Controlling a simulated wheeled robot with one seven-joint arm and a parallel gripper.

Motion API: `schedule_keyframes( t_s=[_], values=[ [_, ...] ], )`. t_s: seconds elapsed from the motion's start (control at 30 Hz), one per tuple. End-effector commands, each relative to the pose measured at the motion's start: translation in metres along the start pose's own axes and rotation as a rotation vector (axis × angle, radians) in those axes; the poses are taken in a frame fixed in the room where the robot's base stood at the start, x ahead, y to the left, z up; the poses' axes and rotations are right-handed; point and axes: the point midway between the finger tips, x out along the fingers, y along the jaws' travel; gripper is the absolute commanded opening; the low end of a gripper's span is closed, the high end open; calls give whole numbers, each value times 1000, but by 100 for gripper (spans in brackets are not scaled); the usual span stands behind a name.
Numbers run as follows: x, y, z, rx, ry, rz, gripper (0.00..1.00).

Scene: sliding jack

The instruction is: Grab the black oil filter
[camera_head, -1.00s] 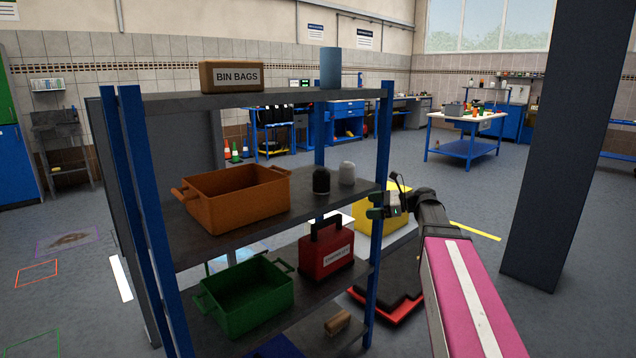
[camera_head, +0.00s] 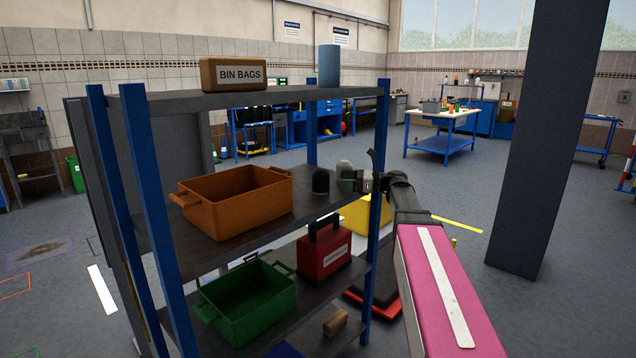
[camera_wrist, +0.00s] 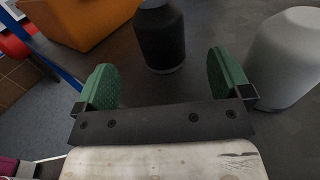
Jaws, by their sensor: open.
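The black oil filter (camera_head: 320,181) stands upright on the middle shelf, right of the orange bin. In the wrist view the black filter (camera_wrist: 160,38) is ahead of my gripper, between the lines of its two green fingers and just beyond their tips. My gripper (camera_wrist: 165,80) is open, with nothing between its fingers. In the head view my gripper (camera_head: 350,181) reaches in from the right, level with the middle shelf. The white filter (camera_wrist: 287,58) stands close to the right of my right finger; in the head view the white filter (camera_head: 344,168) is partly hidden by my gripper.
The orange bin (camera_head: 236,205) is left of the black filter. The blue rack post (camera_head: 381,130) stands near my wrist. A red toolbox (camera_head: 323,252) and a green bin (camera_head: 246,300) sit on the shelf below. The upper shelf (camera_head: 295,94) lies overhead.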

Motion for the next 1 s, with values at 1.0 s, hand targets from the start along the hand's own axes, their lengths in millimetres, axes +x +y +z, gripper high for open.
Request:
schedule_keyframes(
  t_s=[1.0],
  values=[
    [84,0,1,-1,1,0,83]
  ],
)
